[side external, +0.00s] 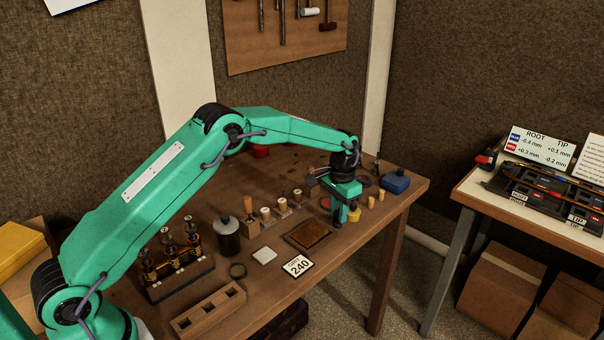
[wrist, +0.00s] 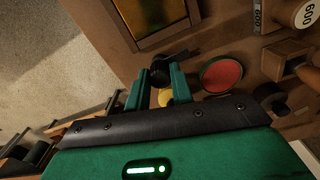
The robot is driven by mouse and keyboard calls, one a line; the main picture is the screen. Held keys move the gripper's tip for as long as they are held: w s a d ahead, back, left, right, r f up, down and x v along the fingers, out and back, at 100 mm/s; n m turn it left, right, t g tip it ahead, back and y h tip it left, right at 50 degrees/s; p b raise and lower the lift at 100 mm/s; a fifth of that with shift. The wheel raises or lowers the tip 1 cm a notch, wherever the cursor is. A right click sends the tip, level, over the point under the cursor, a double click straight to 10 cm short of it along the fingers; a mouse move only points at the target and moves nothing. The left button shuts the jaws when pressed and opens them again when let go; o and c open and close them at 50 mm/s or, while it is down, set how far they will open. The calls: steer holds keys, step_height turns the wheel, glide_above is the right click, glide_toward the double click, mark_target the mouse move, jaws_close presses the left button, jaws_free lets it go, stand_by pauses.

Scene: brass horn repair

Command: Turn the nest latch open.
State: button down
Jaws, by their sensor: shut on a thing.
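My gripper (side external: 338,223) is low over the right part of the workbench, beside a wood-framed amber panel (side external: 307,236). In the wrist view, my two green fingers (wrist: 161,73) are closed around a small dark knob-like part with a short arm, which appears to be the nest latch (wrist: 170,60). The latch lies just outside the edge of the framed panel (wrist: 148,18). Its lower portion is hidden between the fingers. In the side view I cannot make out the latch behind my gripper.
A yellow piece (side external: 354,215) and a red disc (wrist: 221,74) are close to my gripper.

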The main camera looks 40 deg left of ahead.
steer(key=shift+r+m, duration=0.1)
steer(key=shift+m, duration=0.3)
steer(key=c, duration=1.2)
jaws_free()
steer(key=shift+r, duration=0.1)
step_height(320, 180, up, 7)
steer(key=shift+r, duration=0.3)
